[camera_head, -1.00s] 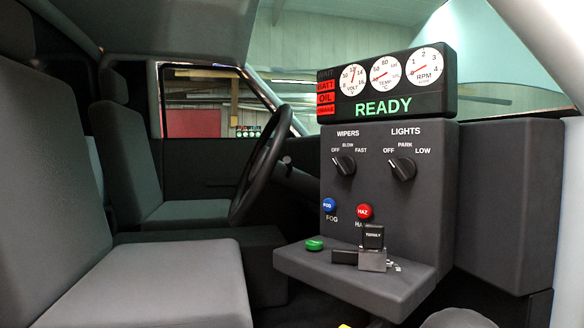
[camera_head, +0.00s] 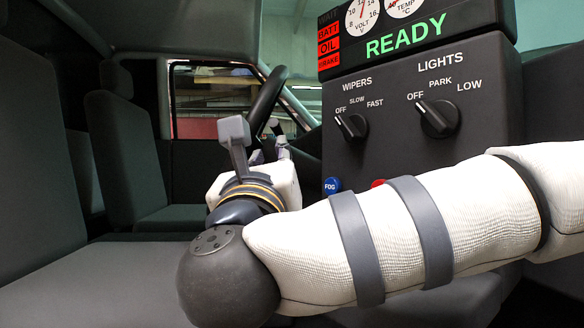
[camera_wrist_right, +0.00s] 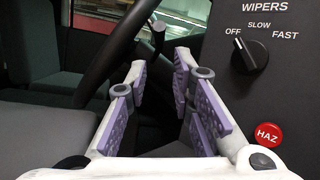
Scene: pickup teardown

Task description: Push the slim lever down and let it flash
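The slim lever (camera_wrist_right: 158,38) is a dark stalk with a rounded end beside the steering wheel (camera_wrist_right: 118,45). In the right wrist view it stands ahead of my right gripper (camera_wrist_right: 161,72), in line with the gap between the fingers, with no visible contact. My right gripper is open and empty, its purple finger pads apart. In the head view the right gripper (camera_head: 270,150) is partly hidden behind my own wrist, near the steering wheel (camera_head: 265,105). My left gripper is not in view.
The dash panel at the right has a wipers knob (camera_head: 351,126), a lights knob (camera_head: 437,118), a blue FOG button (camera_head: 332,185) and a red HAZ button (camera_wrist_right: 267,134). The display (camera_head: 410,40) reads READY. Seats (camera_head: 35,170) fill the left. My arm covers the lower panel.

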